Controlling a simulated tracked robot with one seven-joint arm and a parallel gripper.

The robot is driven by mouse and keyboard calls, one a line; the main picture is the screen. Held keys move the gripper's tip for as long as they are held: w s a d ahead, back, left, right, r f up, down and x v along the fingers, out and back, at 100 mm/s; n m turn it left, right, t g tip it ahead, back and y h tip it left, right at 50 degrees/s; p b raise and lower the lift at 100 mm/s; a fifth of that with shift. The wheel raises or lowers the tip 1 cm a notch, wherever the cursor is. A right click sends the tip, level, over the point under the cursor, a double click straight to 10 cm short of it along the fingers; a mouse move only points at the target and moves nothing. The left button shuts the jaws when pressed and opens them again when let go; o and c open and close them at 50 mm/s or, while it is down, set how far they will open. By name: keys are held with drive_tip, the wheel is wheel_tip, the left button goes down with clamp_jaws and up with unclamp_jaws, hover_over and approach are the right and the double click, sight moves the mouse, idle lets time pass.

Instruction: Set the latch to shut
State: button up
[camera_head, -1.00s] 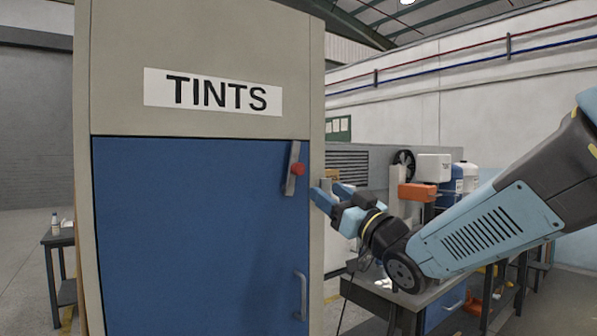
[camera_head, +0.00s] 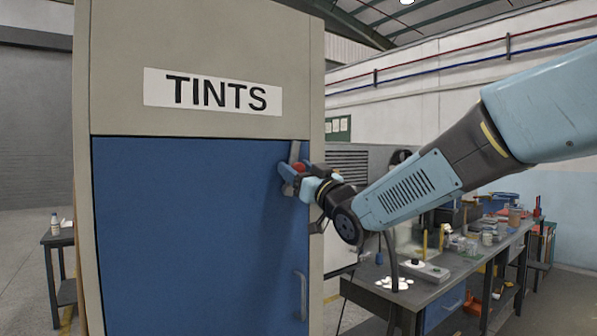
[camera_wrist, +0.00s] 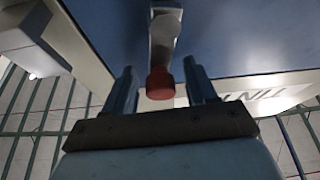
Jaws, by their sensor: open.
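The latch (camera_head: 295,152) is a grey bar with a red knob at the upper right of the blue door (camera_head: 190,230). The door is on the beige cabinet marked TINTS (camera_head: 200,60). My gripper (camera_head: 288,176) is open at the red knob, and its fingers hide part of the latch. In the wrist view the red knob (camera_wrist: 160,84) lies between the two open fingertips (camera_wrist: 160,80), with a gap on each side. The grey bar (camera_wrist: 165,35) runs upward from the knob there. The door looks flush with its frame.
A grey door handle (camera_head: 300,296) is lower on the door, below my gripper. A workbench (camera_head: 440,290) with bottles, jars and tools stands to the right of the cabinet, under my arm. A small side table (camera_head: 60,238) is at the left.

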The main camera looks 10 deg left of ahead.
clamp_jaws()
idle(0.5)
drive_tip(key=shift+d, duration=0.15)
